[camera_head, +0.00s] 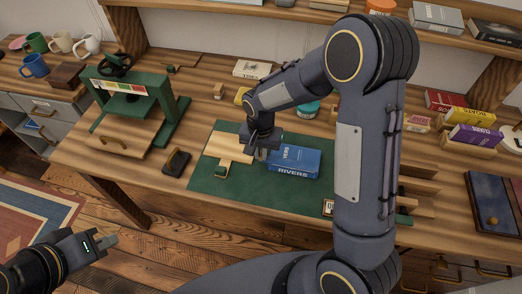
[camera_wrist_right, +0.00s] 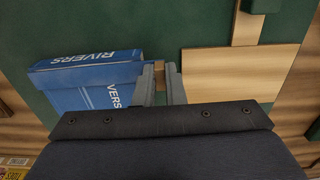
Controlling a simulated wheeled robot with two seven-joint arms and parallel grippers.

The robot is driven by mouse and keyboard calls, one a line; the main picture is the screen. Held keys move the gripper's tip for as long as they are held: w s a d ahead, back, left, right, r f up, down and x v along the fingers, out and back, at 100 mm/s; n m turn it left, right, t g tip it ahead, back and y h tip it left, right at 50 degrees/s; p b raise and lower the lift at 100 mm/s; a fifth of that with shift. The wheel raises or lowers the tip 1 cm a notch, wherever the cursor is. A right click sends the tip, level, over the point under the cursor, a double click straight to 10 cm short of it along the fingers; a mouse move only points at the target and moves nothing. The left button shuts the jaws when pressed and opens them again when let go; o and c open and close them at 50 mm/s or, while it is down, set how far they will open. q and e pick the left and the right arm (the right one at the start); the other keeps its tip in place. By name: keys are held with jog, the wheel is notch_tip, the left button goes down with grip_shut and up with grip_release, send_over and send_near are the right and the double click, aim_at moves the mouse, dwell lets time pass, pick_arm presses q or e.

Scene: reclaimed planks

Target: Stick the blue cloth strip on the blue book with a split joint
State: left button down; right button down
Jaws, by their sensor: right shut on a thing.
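The blue book (camera_head: 293,158), lettered "RIVERS", lies on the green mat in the head view. It also shows left of the fingers in the right wrist view (camera_wrist_right: 85,82). My right gripper (camera_head: 263,152) is low at the book's left end; in the wrist view its two fingers (camera_wrist_right: 161,85) are close together beside the book, with a small tan piece (camera_wrist_right: 160,78) between them. The blue cloth strip and the split joint cannot be made out. My left gripper (camera_head: 112,240) is off the table's front left; its finger gap is unclear.
A pale wooden board (camera_head: 232,147) lies on the green mat (camera_head: 250,188), left of the book. A green press (camera_head: 128,100) and a dark block (camera_head: 176,162) stand further left. Books and small boxes (camera_head: 475,135) are at right. The mat's front is mostly clear.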

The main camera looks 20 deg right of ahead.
jog(key=shift+f, duration=0.25)
dwell(0.7)
jog(key=c, duration=1.4)
grip_release()
jog(key=shift+c, duration=0.2)
notch_tip(320, 180, up, 7)
jog(key=shift+r, duration=0.2)
jog(key=shift+s+d+r, duration=0.15)
jog(key=shift+r, duration=0.3)
jog(key=s+d+r+n+t+y, duration=0.2)
jog(key=s+r, duration=0.2)
jog(key=s, duration=0.6)
jog(key=s+d+r+n+t+y, duration=0.1)
jog(key=s+r, duration=0.4)
jog(key=s, duration=0.6)
jog(key=shift+s+d+n+t+y, duration=0.2)
jog(key=shift+d+n+t+y, duration=0.2)
jog(key=shift+d+n+t, duration=0.65)
jog(key=shift+a+r+t, duration=0.1)
jog(key=shift+a+t, duration=0.15)
jog(key=shift+a, duration=0.1)
